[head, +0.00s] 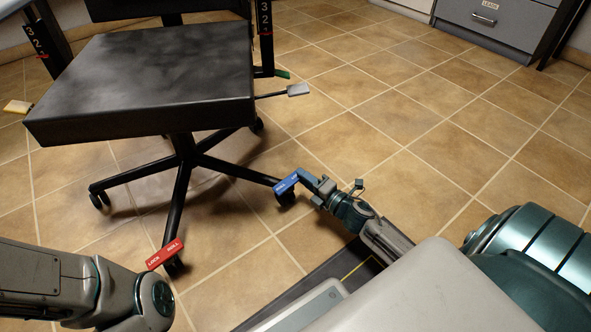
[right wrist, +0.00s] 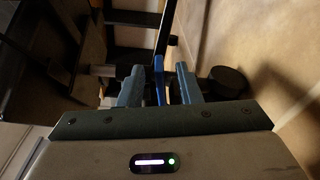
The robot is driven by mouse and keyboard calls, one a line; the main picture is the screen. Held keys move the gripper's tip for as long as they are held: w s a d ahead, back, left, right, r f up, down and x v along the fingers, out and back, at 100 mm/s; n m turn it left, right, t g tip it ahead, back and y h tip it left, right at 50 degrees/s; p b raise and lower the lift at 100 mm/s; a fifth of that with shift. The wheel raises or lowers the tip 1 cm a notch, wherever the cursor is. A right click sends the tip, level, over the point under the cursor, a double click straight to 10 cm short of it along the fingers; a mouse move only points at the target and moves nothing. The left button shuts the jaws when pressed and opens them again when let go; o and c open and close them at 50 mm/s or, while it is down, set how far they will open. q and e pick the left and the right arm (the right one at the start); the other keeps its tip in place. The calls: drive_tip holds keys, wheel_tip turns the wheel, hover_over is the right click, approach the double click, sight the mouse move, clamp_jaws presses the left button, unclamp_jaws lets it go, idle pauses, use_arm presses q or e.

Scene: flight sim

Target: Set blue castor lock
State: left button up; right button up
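The blue castor lock (head: 286,184) is a small blue tab with white lettering, on the castor at the chair's right leg end. My right gripper (head: 304,181) is beside it, reaching in from the right. In the right wrist view the blue tab (right wrist: 158,78) stands between the two fingers (right wrist: 160,86), with a gap showing on each side, so the gripper looks open around it. The tab's lettering is too small to read. My left arm shows at the lower left of the head view; its gripper is out of the picture.
The black office chair (head: 150,80) stands on the tiled floor. A red LOCK/ROLL tab (head: 165,254) is on its front castor, with a green tab (head: 283,74) behind. A grey paddle lever (head: 298,90) sticks out under the seat. The floor to the right is clear, before grey drawers (head: 492,22).

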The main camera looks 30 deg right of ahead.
drive_tip(key=shift+w+a, duration=0.25)
drive_tip(key=shift+w, duration=0.8)
drive_tip(key=shift+w+a, duration=0.2)
drive_tip(key=shift+w, duration=0.85)
clamp_jaws()
